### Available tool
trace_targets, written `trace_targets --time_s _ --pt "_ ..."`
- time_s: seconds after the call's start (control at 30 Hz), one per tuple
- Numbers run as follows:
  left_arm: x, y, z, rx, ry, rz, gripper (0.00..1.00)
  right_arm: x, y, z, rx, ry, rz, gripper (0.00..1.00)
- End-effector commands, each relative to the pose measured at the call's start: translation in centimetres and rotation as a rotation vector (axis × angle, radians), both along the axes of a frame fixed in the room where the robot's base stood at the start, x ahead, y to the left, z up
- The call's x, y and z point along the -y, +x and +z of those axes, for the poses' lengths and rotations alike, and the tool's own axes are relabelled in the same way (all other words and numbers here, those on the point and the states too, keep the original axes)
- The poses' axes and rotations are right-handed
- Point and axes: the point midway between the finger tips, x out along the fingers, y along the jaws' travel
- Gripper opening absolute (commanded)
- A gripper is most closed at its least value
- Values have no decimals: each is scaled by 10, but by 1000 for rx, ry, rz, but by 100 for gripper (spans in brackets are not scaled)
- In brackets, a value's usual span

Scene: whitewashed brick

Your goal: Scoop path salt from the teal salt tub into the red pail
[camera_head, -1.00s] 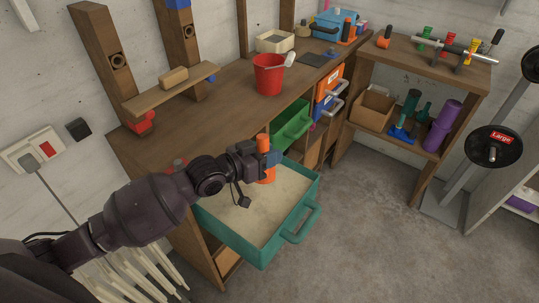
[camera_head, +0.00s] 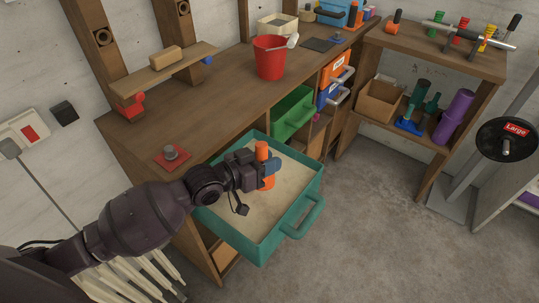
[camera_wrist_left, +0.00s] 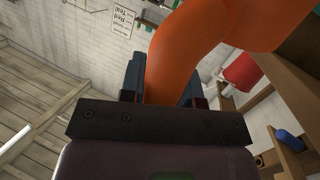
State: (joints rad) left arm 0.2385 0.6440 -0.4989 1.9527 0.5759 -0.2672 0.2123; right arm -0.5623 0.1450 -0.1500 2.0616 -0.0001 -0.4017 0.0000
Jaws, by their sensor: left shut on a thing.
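The teal salt tub (camera_head: 262,251) stands pulled out in front of the workbench, filled with pale salt (camera_head: 258,209). My left gripper (camera_head: 266,170) is over the tub, shut on an orange handle (camera_head: 262,151). In the left wrist view the orange handle (camera_wrist_left: 185,50) fills the space between the dark fingers. The lower end of the held tool is hidden in the head view, so I cannot tell whether it touches the salt. The red pail (camera_head: 269,58) stands upright on the bench top, with a pale object at its rim. My right gripper is not in view.
A grey knob on a red plate (camera_head: 171,155) sits at the bench's near left. A small wooden shelf (camera_head: 168,76) stands farther back. A green bin (camera_head: 292,115) is under the bench beside the tub. The bench top before the pail is clear.

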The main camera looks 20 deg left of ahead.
Motion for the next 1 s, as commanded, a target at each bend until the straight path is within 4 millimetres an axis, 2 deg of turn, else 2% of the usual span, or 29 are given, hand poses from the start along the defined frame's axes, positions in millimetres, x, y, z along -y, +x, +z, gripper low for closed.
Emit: trace_targets --time_s 0.03,0.1,0.6,1.0 --pt "0 0 -9 -6 -1 0 0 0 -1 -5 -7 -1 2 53" --pt "0 0 -15 -6 -1 0 0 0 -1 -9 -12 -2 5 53" --pt "0 0 -50 -3 -1 0 0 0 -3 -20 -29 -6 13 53" --pt "0 0 -58 1 -1 -1 0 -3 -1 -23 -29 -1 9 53"
